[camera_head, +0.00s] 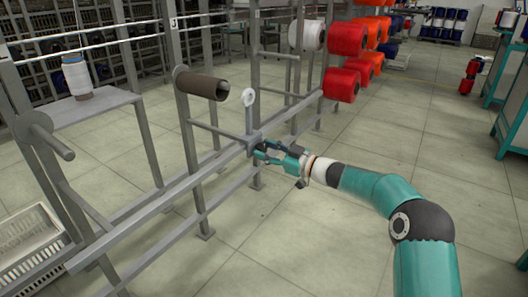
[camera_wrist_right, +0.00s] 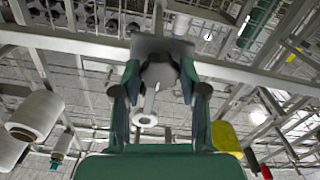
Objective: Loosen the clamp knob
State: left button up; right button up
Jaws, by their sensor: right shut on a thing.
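A grey clamp (camera_head: 252,141) sits on the horizontal rail of the metal rack in the head view. A thin upright rod with a pale ring guide (camera_head: 250,97) at its top rises from it. My right gripper (camera_head: 265,152) reaches the clamp from the right, its fingers around the knob side. In the right wrist view the dark clamp knob (camera_wrist_right: 160,70) lies between the two fingers of my right gripper (camera_wrist_right: 162,85), with the grey clamp body (camera_wrist_right: 160,46) beyond. The gripper is shut on the knob, which the fingers mostly hide in the head view. My left gripper is not in view.
A brown tube (camera_head: 202,85) sits on a rack peg left of the guide. Red spools (camera_head: 347,39) hang on the rack behind. A white spool (camera_head: 77,76) stands on a shelf at left, above a white crate (camera_head: 30,245). The floor at right is mostly clear.

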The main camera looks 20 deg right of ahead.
jog(key=shift+d+f, duration=0.15)
jog(key=shift+f, duration=0.3)
jog(key=o, duration=1.1)
jog(key=shift+o, duration=0.2)
jog(key=shift+r, duration=0.2)
jog(key=shift+r, duration=0.1)
jog(key=v, duration=1.2)
